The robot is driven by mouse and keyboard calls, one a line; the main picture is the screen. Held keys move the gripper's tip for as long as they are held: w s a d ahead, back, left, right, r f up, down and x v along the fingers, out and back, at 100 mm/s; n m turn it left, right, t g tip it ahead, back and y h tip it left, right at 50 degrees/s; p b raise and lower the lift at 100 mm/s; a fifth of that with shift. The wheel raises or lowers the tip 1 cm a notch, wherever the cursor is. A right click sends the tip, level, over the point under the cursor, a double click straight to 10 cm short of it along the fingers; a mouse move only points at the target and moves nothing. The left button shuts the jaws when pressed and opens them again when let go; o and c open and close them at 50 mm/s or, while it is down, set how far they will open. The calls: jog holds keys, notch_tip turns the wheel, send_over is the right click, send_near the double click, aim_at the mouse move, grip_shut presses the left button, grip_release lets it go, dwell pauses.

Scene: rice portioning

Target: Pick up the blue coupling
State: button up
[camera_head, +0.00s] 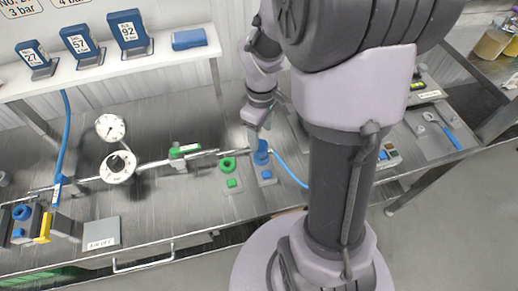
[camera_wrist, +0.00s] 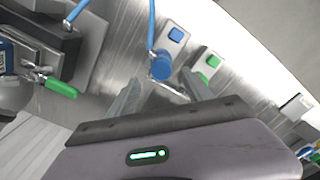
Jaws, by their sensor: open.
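A blue coupling (camera_head: 261,155) stands on a small plate with a blue square on the bench, and a blue hose runs off from it to the right. In the wrist view the round blue coupling (camera_wrist: 161,69) shows just beyond and between my fingertips, with the hose leading away upward. My gripper (camera_wrist: 160,90) is open and empty, its two fingers apart on either side of the coupling. In the head view my gripper (camera_head: 257,134) is right above the coupling; whether a finger touches it I cannot tell.
A green ring (camera_head: 227,164) on its plate stands close left of the coupling. Blue numbered blocks (camera_head: 128,32) stand on the shelf (camera_head: 170,64). The front bench edge is near.

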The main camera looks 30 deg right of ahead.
aim_at(261, 144)
jog(key=f+b, duration=0.1)
jog(key=f, duration=0.1)
jog(key=f+b, duration=0.1)
jog(key=f, duration=0.1)
jog(key=f+b, duration=0.1)
jog(key=f, duration=0.1)
jog(key=shift+s, duration=0.25)
jog(key=shift+r, duration=0.1)
grip_shut()
